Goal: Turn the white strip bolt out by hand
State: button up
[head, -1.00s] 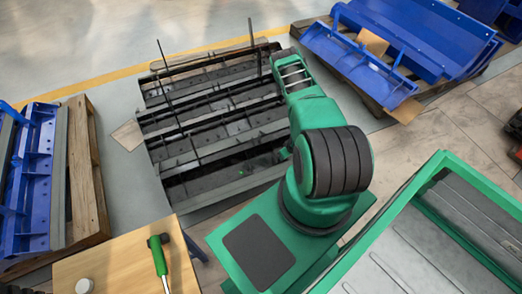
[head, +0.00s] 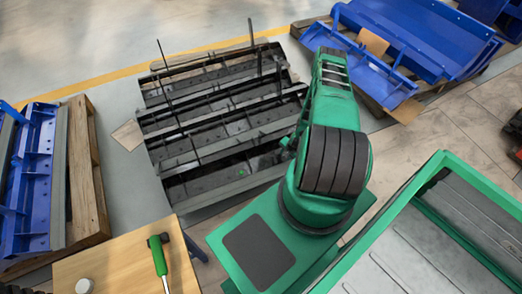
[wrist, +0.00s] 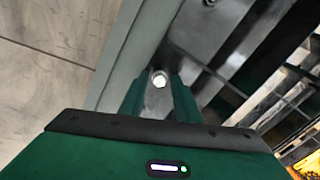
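The white strip bolt (wrist: 159,79) shows in the wrist view as a small, bright round head on a grey metal strip. My gripper (wrist: 158,88) has its two green fingers apart, one on each side of the bolt's head. Grey surface shows in the gap, and I see no clear contact with the bolt. How deep the fingertips sit around it I cannot tell. In the head view my arm hides the gripper and the bolt. The dark carrier frame (head: 215,124) with its long cross strips lies left of my arm.
Blue metal parts (head: 385,45) lie on a pallet at the upper right, and more blue parts (head: 32,180) at the left. A wooden table (head: 110,265) with a green-handled hammer (head: 158,258) stands in front. A green-rimmed bin (head: 440,165) is at the right.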

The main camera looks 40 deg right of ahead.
jog(key=m, duration=0.4)
jog(key=shift+r, duration=0.1)
grip_shut()
jog(key=shift+n, duration=1.2)
jog(key=n, duration=0.4)
jog(key=shift+s+n, duration=0.1)
jog(key=shift+n, duration=1.5)
